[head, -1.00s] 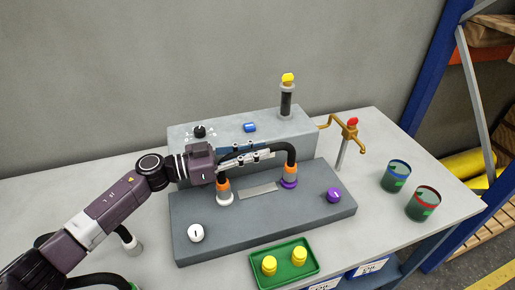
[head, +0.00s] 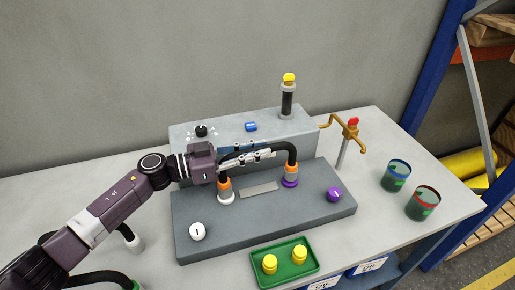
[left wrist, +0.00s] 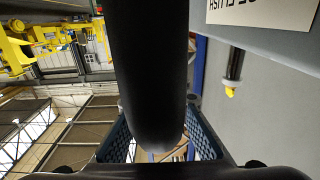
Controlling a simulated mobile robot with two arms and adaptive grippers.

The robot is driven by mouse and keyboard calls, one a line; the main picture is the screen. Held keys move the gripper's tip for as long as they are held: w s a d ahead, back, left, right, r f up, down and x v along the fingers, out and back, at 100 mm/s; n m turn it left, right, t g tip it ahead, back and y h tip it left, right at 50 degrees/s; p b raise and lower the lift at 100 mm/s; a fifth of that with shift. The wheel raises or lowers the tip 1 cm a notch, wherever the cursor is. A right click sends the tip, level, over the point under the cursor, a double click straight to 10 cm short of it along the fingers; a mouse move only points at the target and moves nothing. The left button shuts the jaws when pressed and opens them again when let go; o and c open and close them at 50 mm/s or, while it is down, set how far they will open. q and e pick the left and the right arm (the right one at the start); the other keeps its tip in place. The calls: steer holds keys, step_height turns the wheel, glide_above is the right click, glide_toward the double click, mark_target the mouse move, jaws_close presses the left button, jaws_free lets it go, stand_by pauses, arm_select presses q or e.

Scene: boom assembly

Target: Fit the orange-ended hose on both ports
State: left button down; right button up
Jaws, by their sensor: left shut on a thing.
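The black hose (head: 278,146) has orange ends and arches over the grey base. Its left orange end (head: 224,185) stands upright at the white port (head: 226,198). Its right orange end (head: 291,171) stands at the purple port (head: 290,183). Both ends look seated, but the exact fit is too small to tell. My left gripper (head: 262,153) is shut on the top of the hose, with its fingers pointing right along the arch. In the left wrist view the black hose (left wrist: 150,80) lies between the two fingers. My right gripper is not in view.
A white knob (head: 197,232) and a purple knob (head: 334,195) sit on the grey base (head: 250,225). A green tray (head: 287,276) with yellow pieces lies in front. A brass tap (head: 346,128) and two cups (head: 397,175) stand at the right. Another hose lies at the left, partly behind my arm.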

mark_target(224, 185)
arm_select(q)
steer(key=shift+f+b, duration=0.3)
steer(key=shift+f, duration=0.15)
stand_by(0.4)
steer(key=c, duration=2.1)
jaws_free()
steer(key=shift+f, duration=0.1)
steer(key=shift+p+v, duration=0.7)
steer(key=shift+v, duration=2.1)
steer(key=shift+p+v, duration=0.3)
steer(key=shift+v, duration=2.45)
steer(key=shift+d, duration=0.1)
